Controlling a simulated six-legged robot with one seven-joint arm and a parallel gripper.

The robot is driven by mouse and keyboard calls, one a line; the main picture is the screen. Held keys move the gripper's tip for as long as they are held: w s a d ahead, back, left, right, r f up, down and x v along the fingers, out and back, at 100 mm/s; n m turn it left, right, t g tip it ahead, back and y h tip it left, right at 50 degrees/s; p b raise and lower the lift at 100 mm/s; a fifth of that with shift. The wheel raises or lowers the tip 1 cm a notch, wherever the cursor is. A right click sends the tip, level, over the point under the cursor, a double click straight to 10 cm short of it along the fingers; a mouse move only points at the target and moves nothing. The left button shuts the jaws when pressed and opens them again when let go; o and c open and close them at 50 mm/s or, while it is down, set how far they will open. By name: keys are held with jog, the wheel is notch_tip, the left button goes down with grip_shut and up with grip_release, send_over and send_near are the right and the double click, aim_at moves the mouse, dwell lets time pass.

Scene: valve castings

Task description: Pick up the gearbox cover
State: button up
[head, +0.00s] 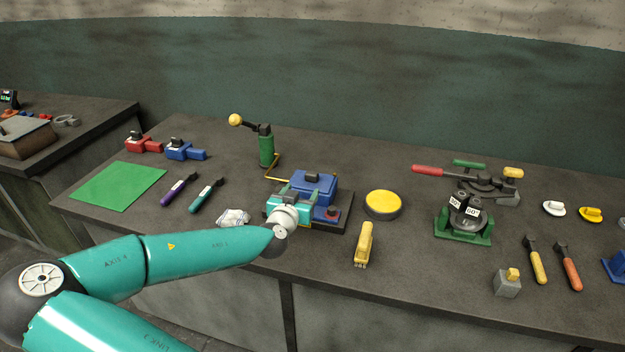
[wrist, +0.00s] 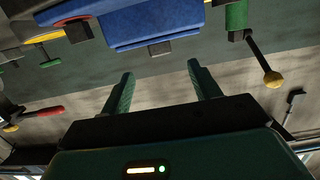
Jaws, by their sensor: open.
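The blue box-shaped cover (head: 318,183), which I take to be the gearbox cover, has a dark block-shaped grip on top and sits on a dark base plate (head: 341,222) mid-bench. My gripper (head: 301,191) is in front of it and hides its lower front. In the wrist view, which looks upside down, the blue cover (wrist: 150,24) is at the top with its dark grip (wrist: 160,48) pointing down the picture. My gripper's two green fingers (wrist: 161,88) are spread and empty, apart from the grip. Whether any finger touches the cover is not clear.
A green post with a yellow-ball lever (head: 266,150) stands behind left.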

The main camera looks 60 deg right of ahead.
aim_at(310, 177)
jog(key=x, duration=0.9)
jog(key=shift+d+f, duration=0.1)
jog(key=shift+f, duration=0.1)
jog(key=shift+r, duration=0.1)
grip_shut()
jog(key=shift+r, duration=0.15)
